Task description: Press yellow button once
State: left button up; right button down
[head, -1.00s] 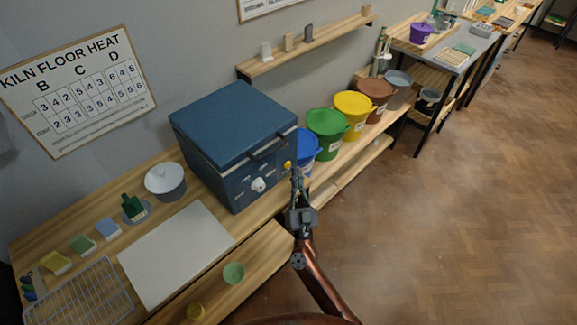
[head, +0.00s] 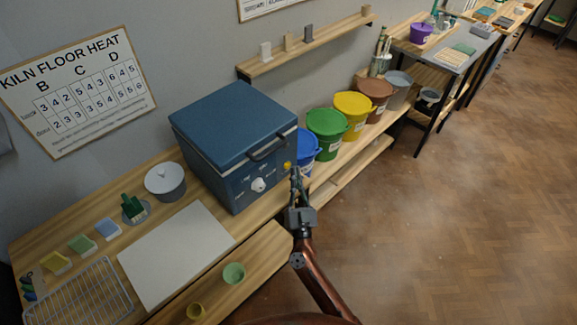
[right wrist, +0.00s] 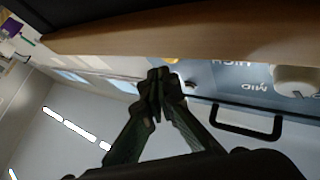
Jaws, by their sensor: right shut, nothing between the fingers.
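The yellow button (head: 287,165) is on the front panel of the blue kiln box (head: 228,150), at the right end, right of a white knob (head: 258,185). In the right wrist view, a sliver of the yellow button (right wrist: 171,58) shows just beyond the fingertips, partly hidden by a wooden edge. My right gripper (head: 296,173) is shut and empty, its tips close to the button, just below and right of it in the head view. The tips (right wrist: 160,78) look apart from the button, but I cannot tell the exact gap. My left gripper is not in view.
The kiln's dark handle (head: 270,147) sticks out above the panel. A blue bucket (head: 307,146) and a green bucket (head: 327,130) stand right of the kiln. A white board (head: 175,255) lies in front of it. The floor at the right is clear.

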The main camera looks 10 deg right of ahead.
jog(key=shift+w+a, duration=0.1)
jog(key=shift+w, duration=0.05)
dwell(0.4)
jog(key=shift+w, duration=0.1)
jog(key=shift+w+a, duration=0.15)
jog(key=shift+w+a+p, duration=0.2)
jog(key=shift+w+p, duration=0.1)
jog(key=shift+w, duration=0.05)
dwell(0.9)
jog(key=shift+s, duration=0.1)
jog(key=shift+s+d+p, duration=0.45)
jog(key=shift+s+p, duration=0.05)
jog(key=shift+s, duration=0.15)
